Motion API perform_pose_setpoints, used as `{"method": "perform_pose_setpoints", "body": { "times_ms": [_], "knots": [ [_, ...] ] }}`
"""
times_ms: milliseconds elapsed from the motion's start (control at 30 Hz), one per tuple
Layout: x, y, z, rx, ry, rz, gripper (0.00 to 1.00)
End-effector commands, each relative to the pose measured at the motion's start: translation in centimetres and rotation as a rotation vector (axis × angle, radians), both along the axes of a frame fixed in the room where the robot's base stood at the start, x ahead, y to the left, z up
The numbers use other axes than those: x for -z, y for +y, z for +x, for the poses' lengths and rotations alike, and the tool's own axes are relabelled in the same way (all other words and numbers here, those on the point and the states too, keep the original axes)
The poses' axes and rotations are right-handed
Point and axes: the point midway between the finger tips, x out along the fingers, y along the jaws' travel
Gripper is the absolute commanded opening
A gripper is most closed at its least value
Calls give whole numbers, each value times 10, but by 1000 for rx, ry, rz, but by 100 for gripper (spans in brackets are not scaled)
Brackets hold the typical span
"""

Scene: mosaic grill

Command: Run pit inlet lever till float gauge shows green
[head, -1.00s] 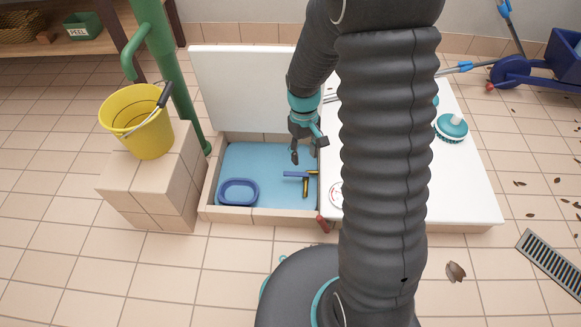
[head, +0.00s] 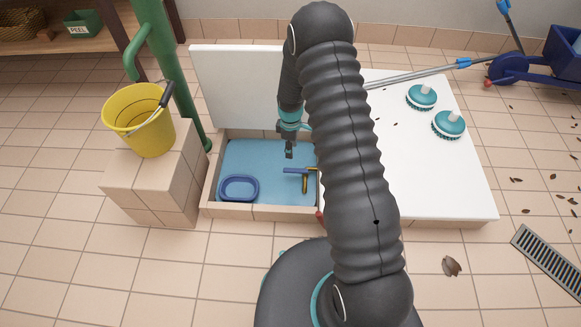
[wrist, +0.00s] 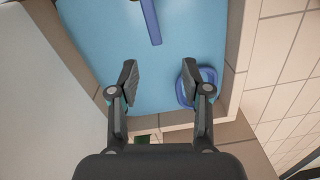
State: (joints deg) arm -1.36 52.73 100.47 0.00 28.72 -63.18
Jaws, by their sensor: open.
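The open pit (head: 240,155) has a blue floor and a tiled rim. A blue lever on a brass fitting (head: 296,171) is at its right side; its blue bar shows at the top of the wrist view (wrist: 151,22). My gripper (head: 289,152) is over the pit, behind the lever in the head view, pointing down. In the wrist view my gripper (wrist: 160,75) has its fingers wide apart with nothing between them, clear of the bar. A red handle (head: 320,217) peeks out at the pit's front right corner. My arm hides the round gauge.
A blue oval tub (head: 239,188) is in the pit, also in the wrist view (wrist: 209,76). A white lid (head: 235,85) stands behind. A yellow bucket (head: 140,120) sits on a tiled block beside a green post (head: 170,70). Teal scrubbers (head: 449,125) lie on the white slab (head: 435,180).

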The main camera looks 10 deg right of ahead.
Motion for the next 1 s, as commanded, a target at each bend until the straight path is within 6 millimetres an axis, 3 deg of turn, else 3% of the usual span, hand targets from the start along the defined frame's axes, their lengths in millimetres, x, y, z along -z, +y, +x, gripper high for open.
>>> {"method": "perform_pose_setpoints", "body": {
  "times_ms": [200, 367, 1000],
  "knots": [
    [0, 0, 8, -159, -35, 3, 48],
    [6, 0, 8, -186, -33, 4, 48],
    [113, 0, 6, -183, -31, 5, 48]
  ]
}}
